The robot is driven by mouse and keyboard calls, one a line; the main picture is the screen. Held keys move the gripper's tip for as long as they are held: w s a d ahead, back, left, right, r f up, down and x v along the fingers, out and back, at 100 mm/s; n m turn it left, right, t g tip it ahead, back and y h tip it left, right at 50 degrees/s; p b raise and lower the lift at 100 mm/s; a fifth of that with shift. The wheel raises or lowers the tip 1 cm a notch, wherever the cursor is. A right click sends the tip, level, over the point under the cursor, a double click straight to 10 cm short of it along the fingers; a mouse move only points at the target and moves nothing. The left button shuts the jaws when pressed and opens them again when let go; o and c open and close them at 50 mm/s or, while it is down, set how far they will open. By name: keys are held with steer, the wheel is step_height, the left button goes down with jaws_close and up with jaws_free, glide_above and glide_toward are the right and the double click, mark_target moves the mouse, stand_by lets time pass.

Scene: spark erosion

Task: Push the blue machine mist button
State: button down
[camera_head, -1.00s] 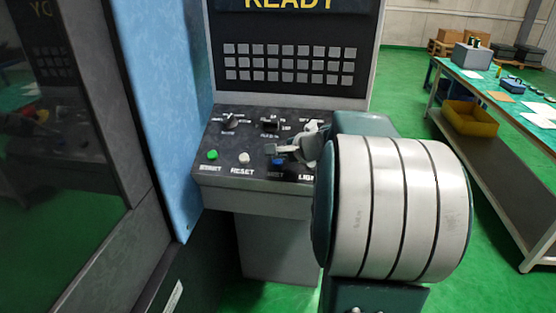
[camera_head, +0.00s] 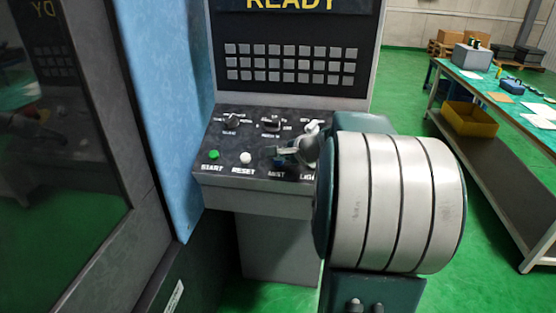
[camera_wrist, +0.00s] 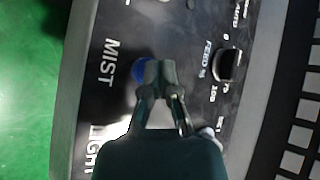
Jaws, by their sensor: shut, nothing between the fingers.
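The blue mist button (camera_wrist: 138,70) sits beside the MIST label in the wrist view, partly covered by my fingertips. In the head view only a bit of the blue button (camera_head: 278,161) shows above the MIST lettering. My gripper (camera_wrist: 160,68) is shut and empty. Its tips overlap the button's edge in the wrist view; I cannot tell whether they touch it. In the head view my gripper (camera_head: 280,152) is over the control panel (camera_head: 225,178), with its tips at the button.
The green START button (camera_head: 214,154) and white RESET button (camera_head: 246,158) are to the left. Rotary knobs (camera_head: 232,121) stand behind them. The keypad screen (camera_head: 290,65) rises at the back. A workbench (camera_head: 480,80) is far right.

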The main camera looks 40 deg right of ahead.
steer(key=shift+d+f, duration=0.1)
steer(key=shift+f, duration=0.1)
stand_by(0.3)
steer(key=shift+s+a+r, duration=0.15)
steer(key=shift+a+r, duration=0.15)
steer(key=shift+r, duration=0.4)
step_height(320, 180, up, 6)
steer(key=s+a, duration=0.1)
steer(key=a, duration=0.1)
steer(key=shift+s+f, duration=0.25)
steer(key=shift+s, duration=0.05)
stand_by(0.3)
